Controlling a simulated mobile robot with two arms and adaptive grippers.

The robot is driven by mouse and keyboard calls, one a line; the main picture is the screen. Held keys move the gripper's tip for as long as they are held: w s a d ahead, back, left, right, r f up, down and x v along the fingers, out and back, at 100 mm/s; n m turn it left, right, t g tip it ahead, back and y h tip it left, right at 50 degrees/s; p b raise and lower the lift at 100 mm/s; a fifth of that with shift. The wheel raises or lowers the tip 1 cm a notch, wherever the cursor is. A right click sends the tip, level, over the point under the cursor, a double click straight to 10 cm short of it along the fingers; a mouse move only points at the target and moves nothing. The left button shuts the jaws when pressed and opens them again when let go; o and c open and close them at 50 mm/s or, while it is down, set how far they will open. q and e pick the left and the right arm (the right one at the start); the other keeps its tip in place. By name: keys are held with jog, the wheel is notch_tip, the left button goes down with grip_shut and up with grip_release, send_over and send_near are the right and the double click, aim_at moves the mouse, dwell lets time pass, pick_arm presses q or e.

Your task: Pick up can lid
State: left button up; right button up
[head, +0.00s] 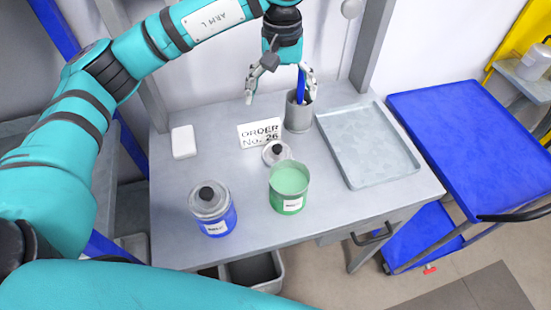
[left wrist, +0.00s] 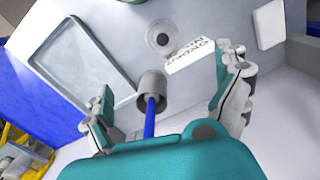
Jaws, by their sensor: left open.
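A loose grey can lid (head: 276,153) with a black knob lies on the table behind the open green can (head: 289,190); it also shows in the left wrist view (left wrist: 161,38). The green can holds pale green paint. A blue can (head: 214,219) to the left has its own black-knobbed lid (head: 208,199) on. My left gripper (head: 280,97) is open, above the back of the table, behind the lid. In the left wrist view the gripper (left wrist: 166,98) has a blue stick (left wrist: 150,120) between its spread fingers, with nothing gripped. My right gripper is not in view.
The blue stick stands in a grey cup (head: 297,117) close to the left gripper. An order sign (head: 260,133) stands just behind the lid. A metal tray (head: 348,123) lies right, a white block (head: 184,142) left. A blue cart (head: 455,125) stands beside the table (head: 170,215).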

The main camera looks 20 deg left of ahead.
pick_arm(q)
jog(key=f, duration=0.1)
jog(key=p, duration=0.2)
send_near(277, 146)
jog(key=f, duration=0.1)
jog(key=f+p, duration=0.1)
jog(key=f, duration=0.2)
jog(key=shift+w+d+f+p, duration=0.1)
jog(key=shift+d+f+p, duration=0.2)
jog(key=shift+p, duration=0.1)
jog(key=shift+f, duration=0.5)
jog(key=f+p, duration=0.2)
jog(key=f, duration=0.1)
jog(key=f+p, duration=0.1)
jog(key=shift+s+a+f, duration=0.15)
jog(key=shift+s+a, duration=0.1)
jog(key=shift+w+f, duration=0.1)
jog(key=shift+f, duration=0.3)
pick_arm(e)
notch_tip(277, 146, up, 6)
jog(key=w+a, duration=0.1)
pick_arm(q)
jog(key=shift+c, duration=0.3)
jog(key=c, duration=0.7)
jog(key=shift+c, duration=1.3)
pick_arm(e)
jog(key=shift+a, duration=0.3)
